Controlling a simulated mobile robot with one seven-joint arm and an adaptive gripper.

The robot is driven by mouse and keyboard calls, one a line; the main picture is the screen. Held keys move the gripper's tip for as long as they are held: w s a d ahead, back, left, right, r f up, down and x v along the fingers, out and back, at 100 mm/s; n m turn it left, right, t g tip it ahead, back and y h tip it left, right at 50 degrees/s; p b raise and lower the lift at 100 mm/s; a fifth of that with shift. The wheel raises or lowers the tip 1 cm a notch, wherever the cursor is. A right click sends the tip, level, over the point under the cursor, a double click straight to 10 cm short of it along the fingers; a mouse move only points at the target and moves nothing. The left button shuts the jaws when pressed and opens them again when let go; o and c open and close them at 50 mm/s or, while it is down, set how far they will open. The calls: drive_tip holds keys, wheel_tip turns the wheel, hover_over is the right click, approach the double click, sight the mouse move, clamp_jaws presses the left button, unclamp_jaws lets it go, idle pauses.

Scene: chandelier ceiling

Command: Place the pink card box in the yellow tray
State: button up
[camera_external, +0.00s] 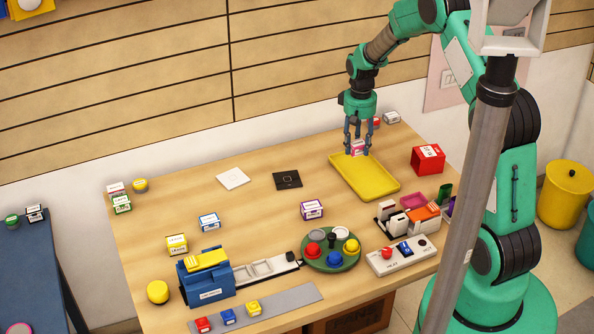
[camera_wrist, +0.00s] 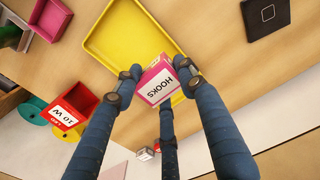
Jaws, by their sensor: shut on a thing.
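The pink card box (camera_external: 357,147) is between the fingers of my gripper (camera_external: 358,150), over the far end of the yellow tray (camera_external: 375,183). In the wrist view my gripper (camera_wrist: 158,84) is shut on the pink card box (camera_wrist: 157,79), whose white label reads HOOKS. The yellow tray (camera_wrist: 108,40) shows behind it, empty where visible. The box overlaps the tray's end in the picture. I cannot tell whether its underside touches the tray.
A red box (camera_external: 427,160) stands right of the tray, and small boxes (camera_external: 391,117) stand behind it. A black square (camera_external: 287,180) and a white square (camera_external: 233,178) lie to the left. A green round tray (camera_external: 331,249) with coloured pieces is nearer the front.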

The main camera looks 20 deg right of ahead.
drive_tip(key=shift+d, duration=1.5)
drive_tip(key=shift+f, duration=0.1)
drive_tip(key=b, duration=0.1)
hover_over(363, 175)
drive_tip(key=shift+w+f, duration=0.1)
drive_tip(key=shift+f, duration=2.9)
drive_tip(key=shift+f+b, duration=0.35)
drive_tip(key=shift+f, duration=1.5)
drive_tip(key=shift+f, duration=0.15)
drive_tip(key=o, duration=1.2)
drive_tip(key=shift+c, duration=0.2)
